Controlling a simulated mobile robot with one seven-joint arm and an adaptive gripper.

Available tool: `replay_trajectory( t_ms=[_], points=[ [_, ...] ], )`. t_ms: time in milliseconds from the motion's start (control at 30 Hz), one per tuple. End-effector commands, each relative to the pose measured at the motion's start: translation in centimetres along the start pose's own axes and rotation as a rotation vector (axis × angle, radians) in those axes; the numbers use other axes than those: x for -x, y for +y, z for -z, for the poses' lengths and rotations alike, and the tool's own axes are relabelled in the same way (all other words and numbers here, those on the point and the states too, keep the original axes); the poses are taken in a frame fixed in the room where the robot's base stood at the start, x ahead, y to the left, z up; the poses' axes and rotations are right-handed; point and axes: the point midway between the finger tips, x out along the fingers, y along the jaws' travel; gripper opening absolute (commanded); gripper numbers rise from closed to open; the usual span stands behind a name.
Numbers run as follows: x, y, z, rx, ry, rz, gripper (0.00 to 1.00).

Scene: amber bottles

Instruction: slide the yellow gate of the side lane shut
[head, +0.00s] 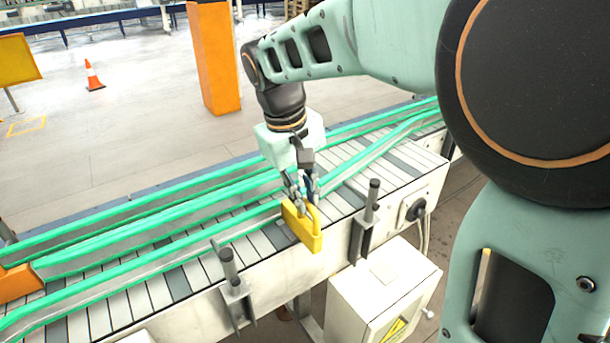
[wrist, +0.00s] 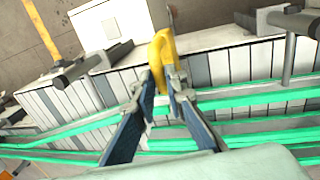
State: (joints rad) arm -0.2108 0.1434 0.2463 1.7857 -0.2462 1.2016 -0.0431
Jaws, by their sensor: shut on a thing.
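The yellow gate (head: 303,230) is a small upright plate with a raised loop at its top, at the near edge of the conveyor in the head view. It stands near a break in the near green rail. My gripper (head: 301,193) comes down on it from above and is shut on its upper part. In the wrist view the gate (wrist: 162,50) shows between the tips of my gripper (wrist: 161,84). The fingers hide part of the gate, and I cannot tell how far its lane opening is covered.
Green guide rails (head: 150,222) run along the slatted conveyor (head: 405,158). Dark posts on brackets (head: 230,268) (head: 371,205) stand on its near side, either side of the gate. A white cabinet (head: 385,290) stands below. An orange piece (head: 18,282) lies at the left.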

Motion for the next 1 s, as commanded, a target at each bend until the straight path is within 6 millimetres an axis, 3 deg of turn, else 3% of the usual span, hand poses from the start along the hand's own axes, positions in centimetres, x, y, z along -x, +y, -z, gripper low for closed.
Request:
replay_trajectory(
  t_ms=[367, 733, 1000],
  points=[
    [0.1, 0.0, 0.5, 0.000, 0.000, 0.000, 0.00],
    [0.4, 0.0, 5.7, -0.001, 0.002, 0.000, 0.00],
    [0.2, 0.0, 6.8, -0.002, 0.006, -0.001, 0.00]
  ],
)
